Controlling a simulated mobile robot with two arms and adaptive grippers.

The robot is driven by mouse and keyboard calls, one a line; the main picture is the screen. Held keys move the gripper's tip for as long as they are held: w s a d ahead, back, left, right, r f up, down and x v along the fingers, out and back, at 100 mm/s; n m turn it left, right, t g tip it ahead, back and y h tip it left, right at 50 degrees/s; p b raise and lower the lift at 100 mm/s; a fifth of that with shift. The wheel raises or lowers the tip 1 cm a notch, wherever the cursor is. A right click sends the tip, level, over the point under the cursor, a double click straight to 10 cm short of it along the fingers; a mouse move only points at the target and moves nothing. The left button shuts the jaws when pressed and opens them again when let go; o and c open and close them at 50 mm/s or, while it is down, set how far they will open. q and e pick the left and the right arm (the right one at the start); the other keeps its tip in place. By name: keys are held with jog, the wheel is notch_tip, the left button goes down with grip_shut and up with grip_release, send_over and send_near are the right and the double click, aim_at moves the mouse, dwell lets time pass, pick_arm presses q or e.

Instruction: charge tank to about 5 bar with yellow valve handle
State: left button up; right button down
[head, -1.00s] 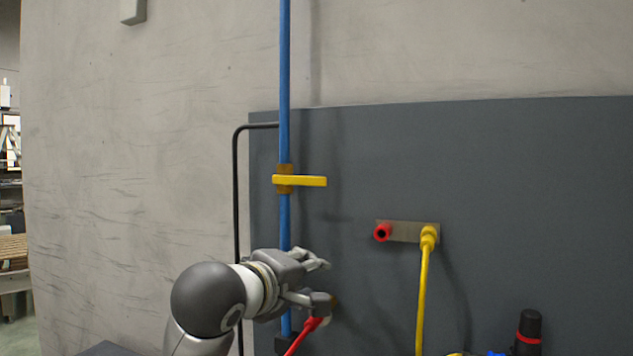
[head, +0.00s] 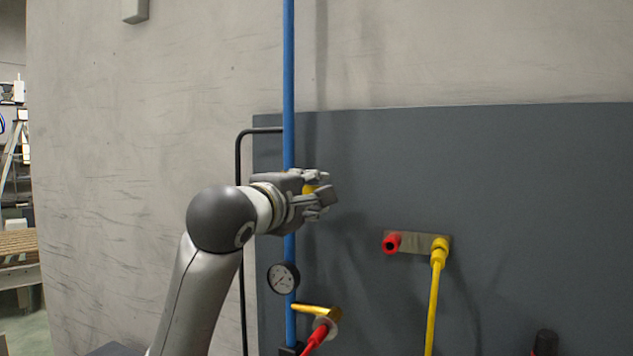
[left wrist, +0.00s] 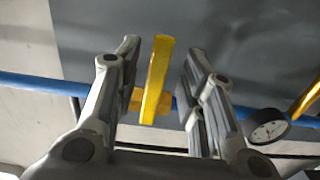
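The yellow valve handle (left wrist: 157,76) sits on the blue pipe (left wrist: 40,86). In the left wrist view it lies between the two open fingers of my left gripper (left wrist: 158,80), with a gap on each side. In the head view my left gripper (head: 322,190) covers most of the handle (head: 308,189), and only a small yellow patch shows. A round gauge (head: 283,278) with a white dial is on the blue pipe (head: 289,80) below; its reading is too small to tell. My right gripper is not in view.
A brass-yellow fitting with a red hose (head: 318,335) is below the gauge. A plate (head: 417,242) on the grey panel carries a red port (head: 391,243) and a plugged yellow hose (head: 435,295). A black pipe (head: 239,200) runs left of the blue pipe.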

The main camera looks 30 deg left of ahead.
pick_arm(q)
jog(key=shift+w+p, duration=0.35)
jog(key=shift+w, duration=0.95)
grip_shut()
